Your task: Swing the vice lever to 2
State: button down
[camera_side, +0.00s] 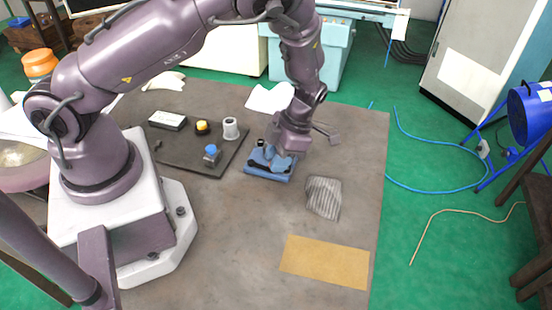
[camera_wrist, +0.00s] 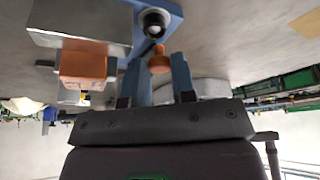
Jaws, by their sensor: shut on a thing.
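The blue vice (camera_side: 268,173) sits on the brown table, below my gripper (camera_side: 277,157) in the side view. In the wrist view its blue base (camera_wrist: 172,12) carries a grey metal block (camera_wrist: 75,20) and a dark round post with a pale top (camera_wrist: 153,23). An orange lever knob (camera_wrist: 159,62) shows between the two blue fingers of my gripper (camera_wrist: 160,72), which are shut on it. The lever's arm is mostly hidden, and I can read no position numbers. An orange block (camera_wrist: 84,65) lies left of the fingers.
A dark tray (camera_side: 190,165) to the left holds a blue-topped part (camera_side: 211,152), a yellow-topped part (camera_side: 202,127) and a grey cylinder (camera_side: 230,128). A striped grey cloth (camera_side: 323,197) lies right of the vice. A tan sheet (camera_side: 325,262) lies at the front.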

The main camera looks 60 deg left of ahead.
jog(key=c, duration=0.9)
grip_release()
jog(key=shift+c, duration=0.2)
jog(key=shift+r, duration=0.1)
jog(key=v, duration=1.3)
jog(key=shift+s, duration=0.1)
